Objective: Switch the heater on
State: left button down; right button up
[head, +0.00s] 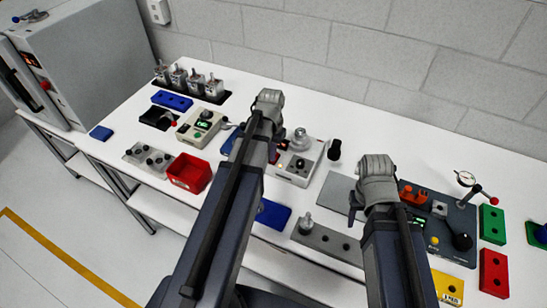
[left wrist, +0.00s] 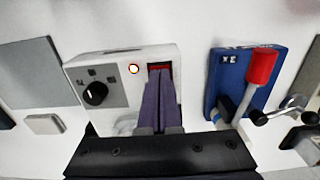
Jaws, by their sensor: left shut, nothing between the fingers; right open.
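In the left wrist view a white box (left wrist: 115,63) has a grey panel with a black knob (left wrist: 95,93), a lit round lamp (left wrist: 134,69) and a red switch (left wrist: 159,68) in a dark slot. I take it to be the heater, though no name is readable. My left gripper (left wrist: 160,76) is shut and empty. Its purple fingertips are at the switch and cover its lower part; I cannot tell whether they touch it. In the head view my left arm hides this gripper and I cannot identify the box for sure.
In the wrist view a blue block with a red-handled lever (left wrist: 262,66) stands close to the right, with a metal lever (left wrist: 285,110) beyond.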

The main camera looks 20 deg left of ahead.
pick_arm(q)
jog(key=shift+r, duration=0.1)
notch_tip(320, 180, up, 7)
jog(key=p, duration=0.7)
dwell(0.5)
jog(key=s+d+f+m+b, duration=0.1)
jog(key=s+d+f+b, duration=0.1)
jog(key=s+d, duration=0.4)
jog(key=s+d+f+m+y+b, duration=0.1)
jog(key=s+d, duration=0.5)
jog(key=d, duration=0.8)
notch_tip(320, 180, down, 2)
jog(key=shift+s+f+m+b, duration=0.1)
jog(key=shift+s+m+b, duration=0.2)
jog(key=shift+m+b, duration=0.55)
